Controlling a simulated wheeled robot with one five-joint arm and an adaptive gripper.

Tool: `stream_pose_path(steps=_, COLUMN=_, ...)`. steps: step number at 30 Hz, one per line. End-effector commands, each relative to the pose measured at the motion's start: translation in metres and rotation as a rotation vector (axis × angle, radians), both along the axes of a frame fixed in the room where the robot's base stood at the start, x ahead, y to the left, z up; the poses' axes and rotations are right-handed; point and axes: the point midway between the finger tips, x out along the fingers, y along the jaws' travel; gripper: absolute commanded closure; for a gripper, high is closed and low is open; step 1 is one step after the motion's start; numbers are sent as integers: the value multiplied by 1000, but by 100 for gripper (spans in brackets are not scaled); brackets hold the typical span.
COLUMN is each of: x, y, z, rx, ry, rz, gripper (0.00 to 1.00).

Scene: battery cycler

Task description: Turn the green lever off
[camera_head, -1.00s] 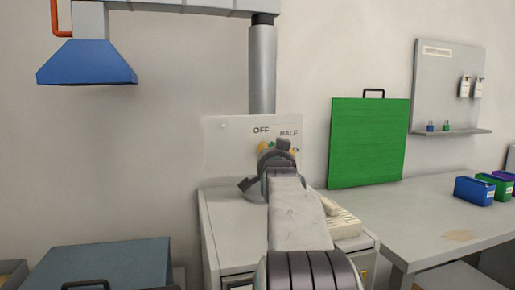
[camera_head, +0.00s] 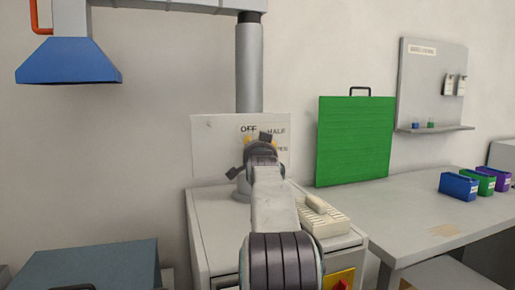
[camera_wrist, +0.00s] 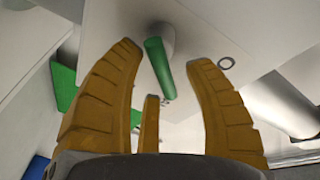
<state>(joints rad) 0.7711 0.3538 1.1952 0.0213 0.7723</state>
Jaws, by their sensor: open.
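The green lever (camera_wrist: 158,66) shows in the wrist view as a short green bar on a round grey pivot (camera_wrist: 160,36). It lies between the tips of my gripper's yellow fingers (camera_wrist: 164,54), with visible gaps on both sides. The fingers are spread and hold nothing. In the head view my gripper (camera_head: 258,142) is in front of the white panel (camera_head: 207,150) on the wall. The panel reads OFF and HALF, with a third label partly covered. My gripper hides the lever in the head view.
A grey cabinet (camera_head: 215,225) with a pale keyed device (camera_head: 322,216) on top stands below the panel. A green board (camera_head: 353,140) leans at the right, on a table (camera_head: 400,215) with several coloured boxes. A blue hood (camera_head: 68,62) hangs at upper left.

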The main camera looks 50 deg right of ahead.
Motion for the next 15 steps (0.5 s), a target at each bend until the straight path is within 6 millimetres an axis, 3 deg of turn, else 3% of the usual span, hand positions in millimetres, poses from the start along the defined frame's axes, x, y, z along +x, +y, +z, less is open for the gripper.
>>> stream_pose_path(steps=11, x=1, y=-1, z=0, rx=0, ry=0, rz=0, gripper=51)
stream_pose_path(steps=15, x=1, y=-1, z=0, rx=0, ry=0, rz=0, gripper=63)
